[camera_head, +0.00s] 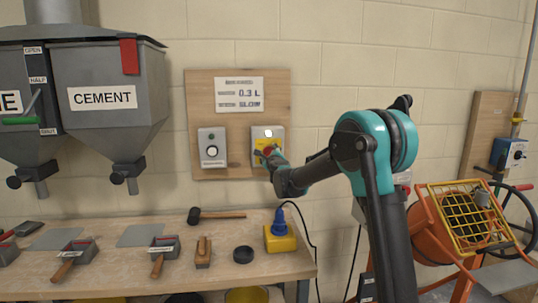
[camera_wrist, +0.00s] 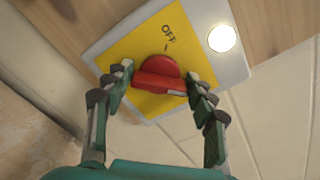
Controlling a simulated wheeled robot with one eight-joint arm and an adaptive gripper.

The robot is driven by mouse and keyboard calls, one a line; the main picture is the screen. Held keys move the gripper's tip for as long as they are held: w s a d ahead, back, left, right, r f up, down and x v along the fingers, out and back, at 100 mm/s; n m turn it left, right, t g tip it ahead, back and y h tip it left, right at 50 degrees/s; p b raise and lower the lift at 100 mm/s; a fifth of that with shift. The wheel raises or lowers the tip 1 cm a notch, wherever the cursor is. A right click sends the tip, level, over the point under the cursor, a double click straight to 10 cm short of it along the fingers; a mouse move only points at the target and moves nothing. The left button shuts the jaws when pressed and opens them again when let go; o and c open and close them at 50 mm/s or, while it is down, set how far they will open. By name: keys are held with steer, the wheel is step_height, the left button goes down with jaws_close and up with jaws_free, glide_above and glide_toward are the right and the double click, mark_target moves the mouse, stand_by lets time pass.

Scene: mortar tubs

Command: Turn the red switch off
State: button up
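The red switch (camera_wrist: 158,76) is a round knob with a raised grip bar on a yellow plate (camera_wrist: 122,53) of a grey box. In the wrist view its bar lies nearly crosswise, with a pale line near its right end. The printed word OFF and a small tick are above it. My gripper (camera_wrist: 160,78) has one finger at each end of the bar, and both fingertips look to be touching it. In the head view my gripper (camera_head: 272,157) is at the box, covering part of the red switch (camera_head: 269,151).
A white lamp (camera_wrist: 221,38) glows on the box. A second grey switch box (camera_head: 212,148) is left on the wooden board (camera_head: 237,84). An orange mixer (camera_head: 430,235) stands right.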

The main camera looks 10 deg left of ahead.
steer(key=c, duration=0.6)
steer(key=shift+n, duration=0.4)
steer(key=n, duration=0.2)
steer(key=shift+n, duration=0.4)
steer(key=n, duration=0.3)
steer(key=shift+f+n, duration=0.1)
steer(key=shift+n, duration=0.3)
steer(key=n, duration=0.5)
steer(key=shift+f, duration=0.1)
steer(key=n, duration=0.5)
steer(key=shift+n, duration=0.4)
